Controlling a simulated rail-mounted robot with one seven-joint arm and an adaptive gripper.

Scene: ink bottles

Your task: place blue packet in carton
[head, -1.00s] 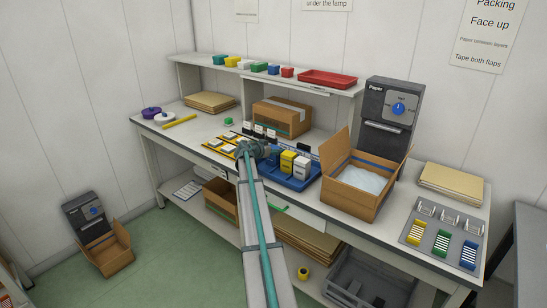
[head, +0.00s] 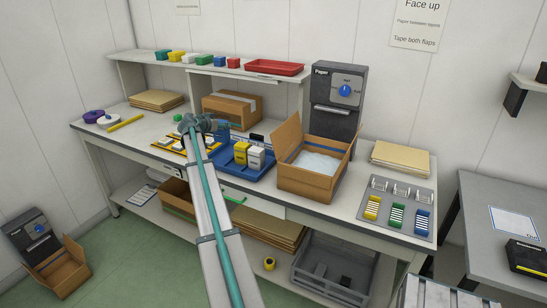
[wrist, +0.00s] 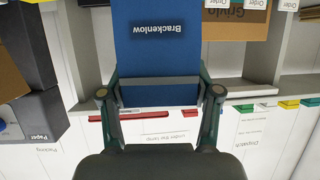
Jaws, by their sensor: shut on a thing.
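The blue packet (wrist: 156,45), printed "Brackenlow", fills the space between my fingers in the wrist view. My gripper (wrist: 160,92) is shut on it. In the head view my gripper (head: 207,125) is above the bench near the blue tray, with the packet (head: 222,130) showing small and partly hidden at its right side. The open carton (head: 305,184) stands on the bench to the right, flaps up, with white paper inside. My gripper is well to the left of it.
The blue tray (head: 262,174) holds yellow and white ink boxes (head: 241,154) between my gripper and the carton. A dark paper dispenser (head: 337,100) stands behind the carton. A closed carton (head: 231,107) sits under the shelf. A grey rack (head: 376,226) lies right of the carton.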

